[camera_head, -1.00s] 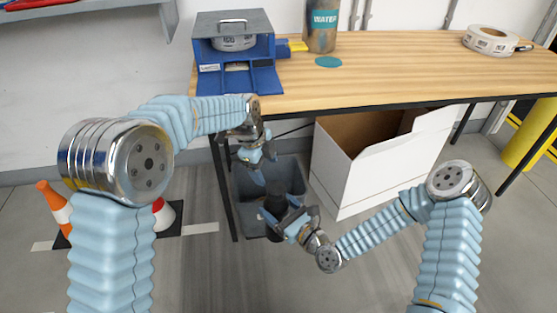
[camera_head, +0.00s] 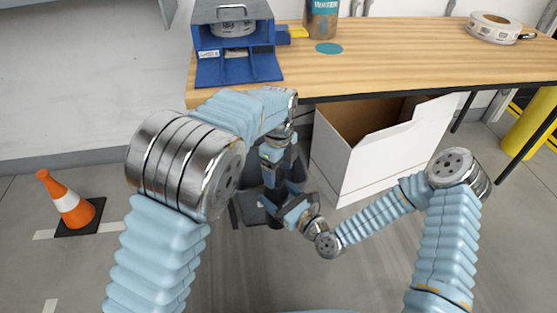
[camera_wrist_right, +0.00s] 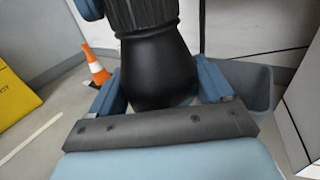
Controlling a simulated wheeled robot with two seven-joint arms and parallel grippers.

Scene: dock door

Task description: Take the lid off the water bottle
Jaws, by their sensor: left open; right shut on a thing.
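A black bottle (camera_wrist_right: 155,70) fills the middle of the right wrist view, with a dark ribbed part (camera_wrist_right: 145,14) at its top that looks like the lid. My right gripper (camera_wrist_right: 160,88) is shut on the smooth body, one blue finger on each side. In the head view my right gripper (camera_head: 287,211) is low in front of the bench, and the bottle there is mostly hidden. My left gripper (camera_head: 281,183) is open, pointing down just above the right one. A blue piece at the top left of the wrist view seems to be its finger, beside the ribbed part. Contact is unclear.
The wooden bench (camera_head: 400,62) carries a blue cabinet (camera_head: 236,68), a metal canister labelled WATER (camera_head: 321,18), a teal disc (camera_head: 329,48) and a tape roll (camera_head: 494,27). A white box (camera_head: 372,160) and a grey bin (camera_wrist_right: 250,85) stand below. A cone (camera_head: 70,205) stands left.

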